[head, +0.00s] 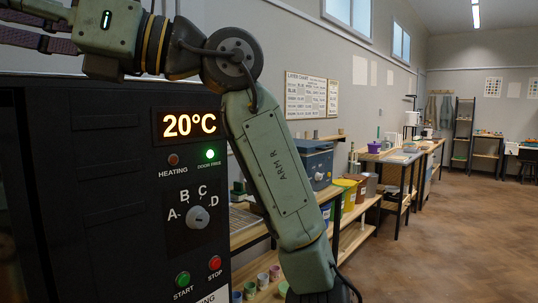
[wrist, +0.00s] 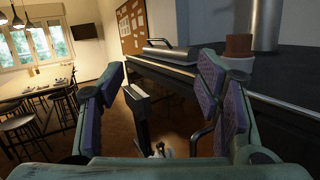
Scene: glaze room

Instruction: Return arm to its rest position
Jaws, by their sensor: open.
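My gripper (head: 32,25) is at the top left of the head view, in front of the upper part of the dark kiln (head: 95,170); its finger ends run to the picture's edge. In the wrist view my gripper (wrist: 162,78) is open, with purple-padded fingers wide apart and nothing between them. My green arm comes up from the lower middle of the head view, bends at the top and reaches left across the kiln's upper edge.
The kiln panel's display (head: 190,125) reads 20°C, and a green light (head: 210,154) is lit. A workbench with a blue box (head: 316,165) and several buckets stands behind my arm. Open floor (head: 450,240) lies right. In the wrist view, stools (wrist: 30,135) stand left.

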